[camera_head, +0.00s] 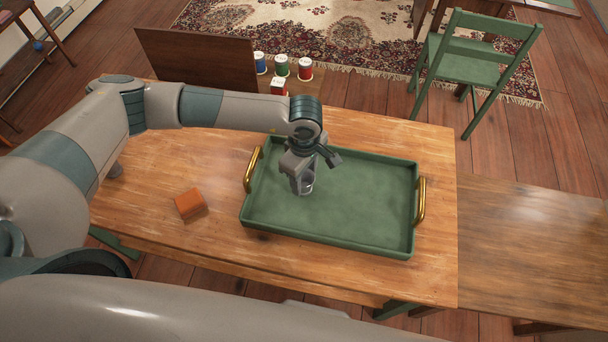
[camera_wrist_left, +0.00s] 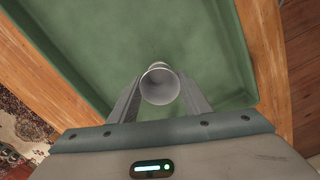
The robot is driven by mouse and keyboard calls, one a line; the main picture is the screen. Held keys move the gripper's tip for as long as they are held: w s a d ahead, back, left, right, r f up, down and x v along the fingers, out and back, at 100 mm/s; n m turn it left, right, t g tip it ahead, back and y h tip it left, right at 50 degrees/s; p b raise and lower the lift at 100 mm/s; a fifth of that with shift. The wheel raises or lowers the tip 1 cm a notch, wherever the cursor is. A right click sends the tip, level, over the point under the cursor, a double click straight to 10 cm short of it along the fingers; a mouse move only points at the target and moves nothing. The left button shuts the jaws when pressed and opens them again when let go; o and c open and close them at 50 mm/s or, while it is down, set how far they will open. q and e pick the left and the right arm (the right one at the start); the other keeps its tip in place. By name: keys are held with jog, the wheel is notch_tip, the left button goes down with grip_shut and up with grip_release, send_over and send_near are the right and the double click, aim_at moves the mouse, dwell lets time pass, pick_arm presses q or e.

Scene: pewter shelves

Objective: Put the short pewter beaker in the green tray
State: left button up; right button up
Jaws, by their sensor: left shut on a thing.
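The green tray (camera_head: 350,215) lies on the wooden table and has brass handles on its left and right ends. My left gripper (camera_head: 304,180) is over the left part of the tray, pointing down. It is shut on the short pewter beaker (camera_head: 305,187), a small grey metal cup. In the left wrist view the beaker (camera_wrist_left: 160,84) sits between the two fingers with its round open mouth facing the camera, and the tray floor (camera_wrist_left: 130,40) is behind it. I cannot tell whether the beaker touches the tray floor. My right gripper is not in view.
An orange-brown block (camera_head: 190,204) lies on the table (camera_head: 150,220) left of the tray. Several spools or cans (camera_head: 282,66) stand beyond the table's back edge, beside a dark wooden panel (camera_head: 195,58). A green chair (camera_head: 475,60) stands at the back right. The tray's right part is empty.

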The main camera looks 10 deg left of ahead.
pick_arm(q)
jog(key=shift+f, duration=0.15)
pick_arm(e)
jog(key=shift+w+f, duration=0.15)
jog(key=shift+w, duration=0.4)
pick_arm(q)
jog(key=o, duration=1.1)
